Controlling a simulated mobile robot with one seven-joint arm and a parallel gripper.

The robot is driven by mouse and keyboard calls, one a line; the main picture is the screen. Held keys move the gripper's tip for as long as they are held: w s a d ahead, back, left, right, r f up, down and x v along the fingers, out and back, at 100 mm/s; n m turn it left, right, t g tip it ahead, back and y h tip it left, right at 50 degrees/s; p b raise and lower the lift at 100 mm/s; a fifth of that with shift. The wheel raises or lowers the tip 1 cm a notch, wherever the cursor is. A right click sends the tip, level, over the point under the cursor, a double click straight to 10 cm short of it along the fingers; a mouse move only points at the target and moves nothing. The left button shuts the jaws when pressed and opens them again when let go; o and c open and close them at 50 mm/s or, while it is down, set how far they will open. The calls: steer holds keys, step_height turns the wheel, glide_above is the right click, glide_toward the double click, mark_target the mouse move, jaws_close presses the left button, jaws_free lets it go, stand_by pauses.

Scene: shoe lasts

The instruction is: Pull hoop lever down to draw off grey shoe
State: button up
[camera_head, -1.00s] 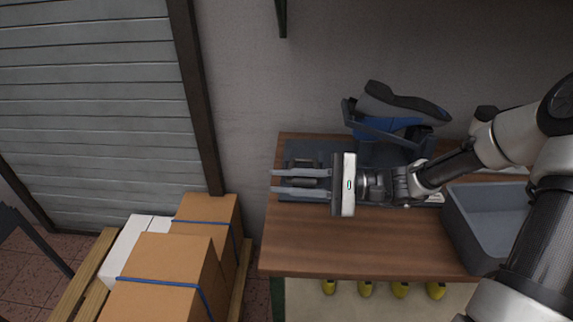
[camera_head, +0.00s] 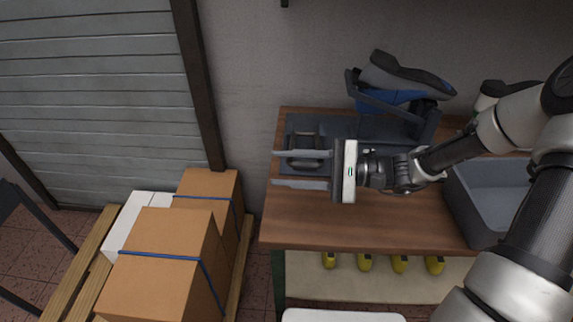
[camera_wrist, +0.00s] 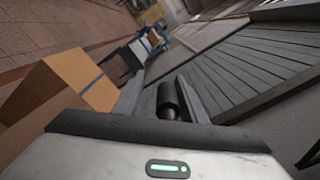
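The grey shoe (camera_head: 408,78) sits tilted on a blue last (camera_head: 380,101), held by a dark frame at the back of the bench. The hoop lever (camera_head: 303,136) is at the bench's left end, its cross bar to the front. My gripper (camera_head: 290,168) is open and points left over this end. In the head view the hoop's front bar shows between the two fingers. In the wrist view a dark cylindrical grip (camera_wrist: 170,99) also shows between the fingers. I cannot tell whether they touch it.
A grey bin (camera_head: 492,200) stands at the right of the wooden bench (camera_head: 350,228). Strapped cardboard boxes (camera_head: 165,245) on a pallet are at left. Several yellow objects sit below the bench. The bench's front left is clear.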

steer(key=shift+r, duration=0.1)
steer(key=shift+d, duration=0.15)
steer(key=d, duration=1.7)
steer(key=shift+p, duration=0.45)
